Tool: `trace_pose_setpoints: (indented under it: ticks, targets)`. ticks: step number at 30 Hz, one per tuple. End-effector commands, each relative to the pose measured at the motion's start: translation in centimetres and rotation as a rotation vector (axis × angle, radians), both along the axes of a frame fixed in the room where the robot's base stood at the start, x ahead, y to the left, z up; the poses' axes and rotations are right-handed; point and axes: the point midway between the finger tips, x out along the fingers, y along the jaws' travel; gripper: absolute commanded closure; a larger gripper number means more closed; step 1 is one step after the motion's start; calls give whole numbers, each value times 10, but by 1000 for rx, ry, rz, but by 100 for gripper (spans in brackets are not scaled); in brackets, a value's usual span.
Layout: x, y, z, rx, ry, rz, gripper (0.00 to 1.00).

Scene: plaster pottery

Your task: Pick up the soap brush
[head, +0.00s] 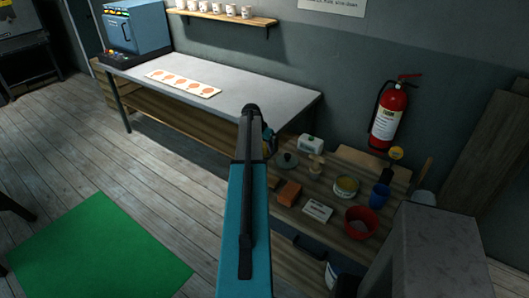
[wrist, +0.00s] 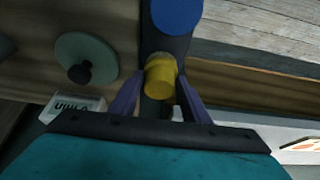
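A yellow cylindrical piece (wrist: 160,78) lies between the two purple-grey fingers of my gripper (wrist: 161,76) in the wrist view. A dark piece runs past it towards a blue round piece (wrist: 177,12). I take these for the soap brush, but its full shape does not show. The fingers stand apart, close beside the yellow part, and I cannot tell whether they touch it. In the head view my arm covers most of this spot, and only a bit of blue and yellow (head: 268,137) shows beside my wrist, above the bench.
A grey-green lid with a dark knob (wrist: 85,60) and a white box (wrist: 72,106) are close by. The wooden bench also holds an orange brick (head: 289,193), a red bowl (head: 361,222) and a blue cup (head: 379,196). A grey-topped table (head: 240,88) adjoins it.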

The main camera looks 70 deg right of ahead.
Motion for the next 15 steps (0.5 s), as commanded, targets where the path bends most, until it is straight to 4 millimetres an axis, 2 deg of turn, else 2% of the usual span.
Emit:
trace_pose_setpoints:
  ticks: [1, 3, 5, 15]
  targets:
    - [0, 0, 0, 0, 0, 0, 67]
    - [0, 0, 0, 0, 0, 0, 79]
    - [0, 0, 0, 0, 0, 0, 85]
    - [0, 0, 3, -1, -1, 0, 85]
